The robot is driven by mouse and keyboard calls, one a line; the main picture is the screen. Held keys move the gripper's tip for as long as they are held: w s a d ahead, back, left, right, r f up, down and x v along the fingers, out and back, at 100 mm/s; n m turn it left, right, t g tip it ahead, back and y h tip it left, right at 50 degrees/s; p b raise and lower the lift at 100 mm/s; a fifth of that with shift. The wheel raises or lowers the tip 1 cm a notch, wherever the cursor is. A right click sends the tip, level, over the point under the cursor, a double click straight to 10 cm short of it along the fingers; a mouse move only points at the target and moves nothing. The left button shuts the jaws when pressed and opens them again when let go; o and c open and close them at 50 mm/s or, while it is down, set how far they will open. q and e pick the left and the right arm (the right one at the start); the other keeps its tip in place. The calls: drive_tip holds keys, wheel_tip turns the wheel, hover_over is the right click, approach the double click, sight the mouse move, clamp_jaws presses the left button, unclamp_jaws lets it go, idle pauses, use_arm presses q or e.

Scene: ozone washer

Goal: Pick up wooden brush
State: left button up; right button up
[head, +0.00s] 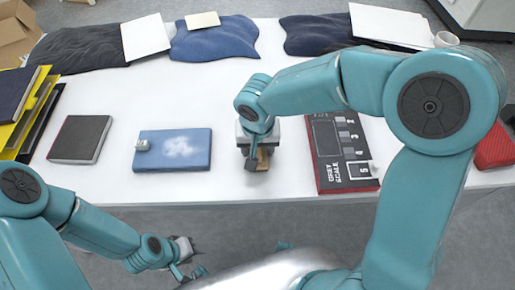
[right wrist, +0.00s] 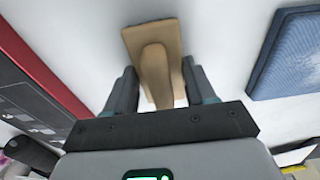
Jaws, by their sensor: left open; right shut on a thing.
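The wooden brush (right wrist: 155,62) is light brown, with a wide flat end and a narrower raised handle. In the right wrist view it sits between the two fingers of my right gripper (right wrist: 160,88), which is shut on it. In the head view the brush (head: 262,160) shows only in part below my right gripper (head: 257,150), near the table's front edge. The gripper hides the rest, and I cannot tell whether the brush touches the table. My left gripper (head: 188,262) is open and empty, low in front of the table.
A blue book (head: 180,155) with a small pale item on it lies left of the brush. A dark red-edged book (head: 79,139) lies further left. Folded dark clothes (head: 214,40) and papers line the back. The white table (head: 190,95) is clear mid-way.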

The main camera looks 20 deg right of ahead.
drive_tip(key=shift+r, duration=0.1)
wheel_tip(320, 180, up, 20)
drive_tip(key=p, duration=0.3)
drive_tip(key=shift+p, duration=0.3)
drive_tip(key=o, duration=0.4)
drive_tip(key=shift+c, duration=1.3)
